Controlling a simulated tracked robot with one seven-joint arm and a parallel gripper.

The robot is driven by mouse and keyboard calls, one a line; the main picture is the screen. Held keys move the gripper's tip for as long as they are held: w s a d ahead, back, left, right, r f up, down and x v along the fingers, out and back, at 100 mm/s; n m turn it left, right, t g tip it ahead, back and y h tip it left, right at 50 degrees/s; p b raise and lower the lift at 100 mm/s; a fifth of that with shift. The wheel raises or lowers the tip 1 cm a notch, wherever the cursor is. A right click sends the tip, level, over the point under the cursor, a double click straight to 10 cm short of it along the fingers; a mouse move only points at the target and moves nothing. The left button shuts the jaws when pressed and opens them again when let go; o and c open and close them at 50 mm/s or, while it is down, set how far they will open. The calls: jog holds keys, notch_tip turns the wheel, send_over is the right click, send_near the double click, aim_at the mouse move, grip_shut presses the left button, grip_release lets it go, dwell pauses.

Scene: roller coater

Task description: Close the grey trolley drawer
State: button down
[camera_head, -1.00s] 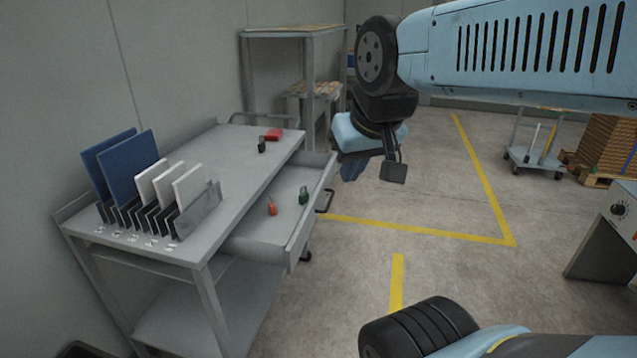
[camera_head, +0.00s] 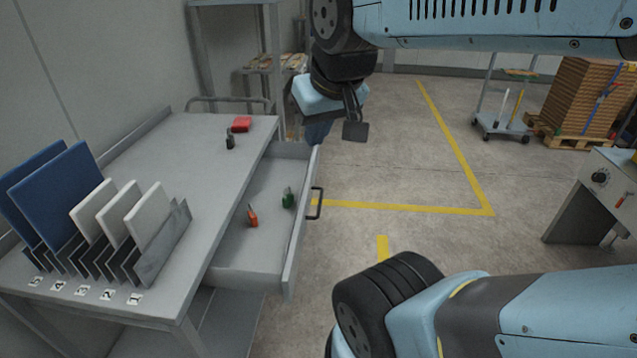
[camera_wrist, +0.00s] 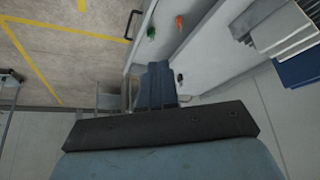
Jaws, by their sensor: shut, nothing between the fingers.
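The grey trolley (camera_head: 195,150) stands at the left with its drawer (camera_head: 250,262) pulled out to the right. The drawer front carries a black handle (camera_head: 316,203). A red-orange item (camera_head: 252,216) and a green item (camera_head: 288,198) lie inside. My gripper (camera_head: 318,132) is shut and empty, above and near the drawer front's far end, apart from the handle as far as I can tell. In the wrist view my gripper (camera_wrist: 157,84) points toward the trolley, and the handle (camera_wrist: 133,25) shows at the top.
A shelf (camera_head: 272,62) stands behind. Pallet stack (camera_head: 592,95) and machine (camera_head: 600,195) are at the right. Floor between is free.

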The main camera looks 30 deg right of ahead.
jog(key=w+d+f+m+g+y, duration=0.2)
jog(key=w+d+f+m+y, duration=0.1)
jog(key=w+d+f+m, duration=0.4)
jog(key=w+d+f+m+g+y, duration=0.2)
jog(key=w+d+f+m+y, duration=0.15)
jog(key=w+f+m, duration=0.35)
jog(key=w+d+f+m+t+y, duration=0.1)
jog(key=w+d+f+m+t, duration=0.1)
jog(key=d+f+m, duration=0.5)
jog(key=w+d+f+m+t+y, duration=0.1)
jog(key=w+d+f+m+t, duration=0.2)
jog(key=d+f, duration=0.75)
jog(key=a+r+x, duration=0.1)
jog(key=r+x, duration=0.1)
jog(key=x, duration=0.9)
jog(key=shift+w+a+f+m+g, duration=0.2)
jog(key=shift+w+a+m+g, duration=0.2)
jog(key=shift+a, duration=0.05)
jog(key=shift+a, duration=0.1)
